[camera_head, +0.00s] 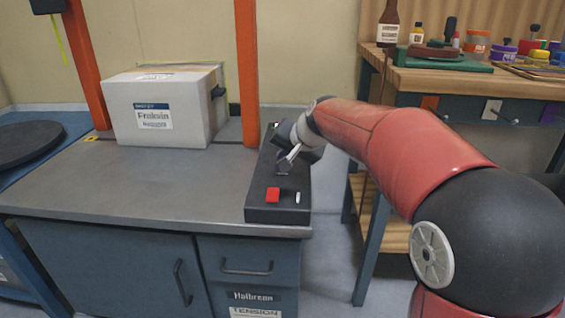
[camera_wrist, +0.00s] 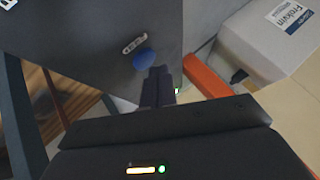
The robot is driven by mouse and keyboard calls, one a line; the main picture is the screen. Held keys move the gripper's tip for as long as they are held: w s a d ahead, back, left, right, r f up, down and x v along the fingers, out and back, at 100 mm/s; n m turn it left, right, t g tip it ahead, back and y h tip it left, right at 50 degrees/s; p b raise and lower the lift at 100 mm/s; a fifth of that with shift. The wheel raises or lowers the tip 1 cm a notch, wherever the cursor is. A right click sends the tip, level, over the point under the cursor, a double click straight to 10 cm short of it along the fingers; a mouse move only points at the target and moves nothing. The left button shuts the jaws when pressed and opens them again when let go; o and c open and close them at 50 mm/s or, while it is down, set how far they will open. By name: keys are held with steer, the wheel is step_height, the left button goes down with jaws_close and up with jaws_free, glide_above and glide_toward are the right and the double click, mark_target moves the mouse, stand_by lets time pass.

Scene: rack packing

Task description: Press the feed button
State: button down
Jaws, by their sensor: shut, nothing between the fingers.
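A white carton (camera_head: 165,105) stands on the grey bench (camera_head: 100,185) between two orange posts (camera_head: 247,75). A wooden workbench (camera_head: 440,82) with a bottle (camera_head: 388,25) and jars is at the right, behind my arm. The front of the grey bench top is clear.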

steer(key=shift+r, duration=0.25)
step_height(320, 180, up, 5)
steer(key=p, duration=0.4)
steer(key=shift+f, duration=0.1)
stand_by(0.7)
steer(key=s+d+n+h, duration=0.1)
steer(key=s+d, duration=0.3)
steer(key=s, duration=0.3)
steer(key=s+d+h, duration=0.1)
steer(key=s+d, duration=0.4)
steer(key=s, duration=0.3)
steer(key=s+d+f+h, duration=0.1)
steer(key=s+d+f, duration=0.1)
steer(key=s, duration=0.4)
steer(key=s+d+f+g+h, duration=0.1)
steer(key=s+d+f, duration=0.2)
steer(key=s, duration=0.4)
steer(key=s+d+f+n+g+h, duration=0.1)
steer(key=s+d+f, duration=0.2)
steer(key=s, duration=0.3)
steer(key=shift+s+d+f, duration=0.15)
steer(key=shift+d+f, duration=0.1)
steer(key=shift+f, duration=0.25)
